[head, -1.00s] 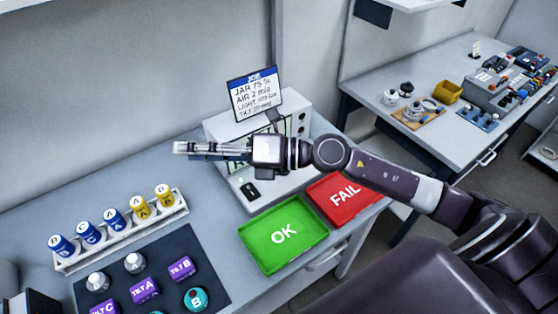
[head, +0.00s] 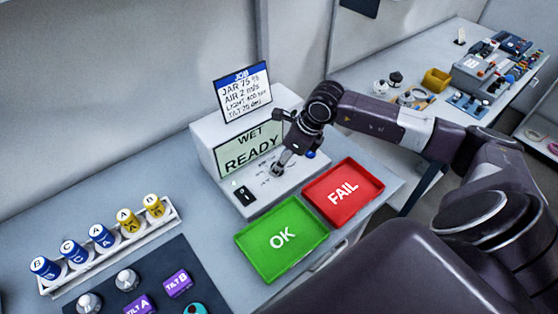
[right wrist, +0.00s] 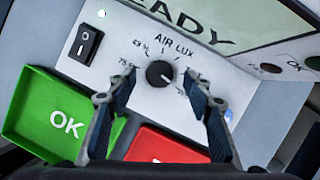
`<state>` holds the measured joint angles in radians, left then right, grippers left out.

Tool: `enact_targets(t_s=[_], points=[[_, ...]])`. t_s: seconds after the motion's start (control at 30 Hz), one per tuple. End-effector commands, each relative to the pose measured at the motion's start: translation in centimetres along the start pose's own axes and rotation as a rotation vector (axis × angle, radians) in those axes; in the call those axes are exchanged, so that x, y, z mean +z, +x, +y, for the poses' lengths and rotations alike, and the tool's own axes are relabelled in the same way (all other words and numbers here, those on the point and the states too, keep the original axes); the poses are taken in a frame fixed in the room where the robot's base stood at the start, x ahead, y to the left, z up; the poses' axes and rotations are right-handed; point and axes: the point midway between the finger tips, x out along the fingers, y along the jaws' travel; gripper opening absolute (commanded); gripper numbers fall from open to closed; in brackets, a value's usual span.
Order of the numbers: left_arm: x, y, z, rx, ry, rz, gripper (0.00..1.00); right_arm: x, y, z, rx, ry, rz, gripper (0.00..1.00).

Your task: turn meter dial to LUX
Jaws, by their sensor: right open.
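The meter (head: 215,130) is a white box with a green screen (head: 250,150) reading WET and READY. Its black round dial (right wrist: 160,73) shows in the right wrist view, with AIR and LUX printed above it. A pale mark on the dial seems to point to the lower right, away from LUX; fingers partly cover other labels. My right gripper (right wrist: 160,88) is open, its fingers on either side of the dial with visible gaps. In the head view my right gripper (head: 280,168) points down at the panel and hides the dial. My left gripper is out of view.
A black rocker switch (right wrist: 85,44) sits left of the dial. A green OK tray (head: 268,262) and a red FAIL tray (head: 322,202) lie in front of the meter. A job card (head: 243,92) stands above it. A rack (head: 175,215) of several labelled vials stands at left.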

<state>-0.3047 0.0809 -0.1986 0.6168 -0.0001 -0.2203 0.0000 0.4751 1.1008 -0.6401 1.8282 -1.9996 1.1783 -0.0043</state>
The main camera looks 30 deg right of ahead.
Motion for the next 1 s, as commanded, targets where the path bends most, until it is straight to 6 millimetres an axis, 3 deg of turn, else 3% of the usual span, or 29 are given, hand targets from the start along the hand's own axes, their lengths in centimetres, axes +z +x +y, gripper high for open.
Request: enact_targets(t_s=[0.2,0.47,0.87,1.0], points=[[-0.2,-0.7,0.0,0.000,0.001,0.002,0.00,0.0,1.9,0.0,0.001,0.001,0.000,0.47],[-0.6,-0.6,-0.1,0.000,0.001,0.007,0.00,0.0,2.2,0.0,0.000,0.000,0.000,0.47],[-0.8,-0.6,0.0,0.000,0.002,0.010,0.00,0.0,2.2,0.0,0.000,0.000,-0.001,0.05],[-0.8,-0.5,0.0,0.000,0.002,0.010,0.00,0.0,2.2,0.0,0.002,-0.004,-0.001,0.05]])
